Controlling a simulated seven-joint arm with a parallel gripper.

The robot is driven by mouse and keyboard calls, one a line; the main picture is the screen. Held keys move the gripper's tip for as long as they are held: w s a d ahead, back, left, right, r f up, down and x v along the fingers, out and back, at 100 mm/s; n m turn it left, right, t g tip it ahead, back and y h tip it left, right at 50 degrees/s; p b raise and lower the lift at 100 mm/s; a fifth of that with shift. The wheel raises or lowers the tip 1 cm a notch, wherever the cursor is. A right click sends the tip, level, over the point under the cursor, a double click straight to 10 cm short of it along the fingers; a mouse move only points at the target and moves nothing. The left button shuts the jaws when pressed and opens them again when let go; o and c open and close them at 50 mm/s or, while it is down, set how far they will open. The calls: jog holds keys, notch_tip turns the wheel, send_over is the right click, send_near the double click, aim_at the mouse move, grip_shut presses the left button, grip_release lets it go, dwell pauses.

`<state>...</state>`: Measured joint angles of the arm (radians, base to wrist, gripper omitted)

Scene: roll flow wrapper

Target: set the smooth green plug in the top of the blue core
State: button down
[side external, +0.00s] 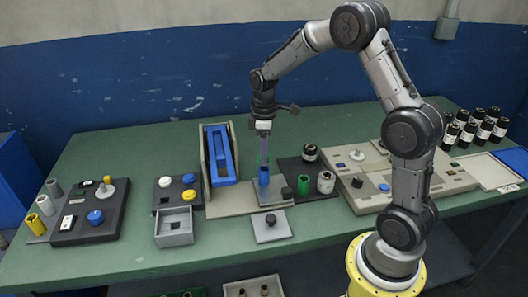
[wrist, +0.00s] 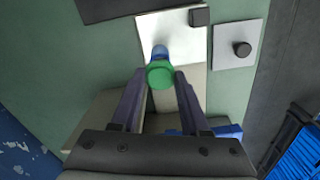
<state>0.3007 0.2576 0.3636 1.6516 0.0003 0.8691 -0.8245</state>
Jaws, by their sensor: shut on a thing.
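My gripper (wrist: 160,76) is shut on the smooth green plug (wrist: 160,74), whose round face shows between the fingertips in the wrist view. The blue core (wrist: 160,52) shows just beyond the plug and is partly hidden by it. In the side view the blue core (side external: 264,179) stands upright on a light plate, with my gripper (side external: 264,164) pointing straight down directly over its top. The plug cannot be made out in the side view. I cannot tell whether the plug touches the core or sits above it.
A green cylinder (side external: 303,185) and a white-and-black one (side external: 326,182) stand close to the right on a dark mat. A tall holder with a blue frame (side external: 220,155) stands to the left. A grey plate with a dark knob (side external: 271,226) lies in front.

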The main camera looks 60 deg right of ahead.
jog(key=shift+f, duration=1.15)
dwell(1.4)
grip_release()
dwell(0.6)
jog(key=shift+r, duration=0.1)
jog(key=shift+r, duration=3.95)
jog(key=shift+a, duration=0.1)
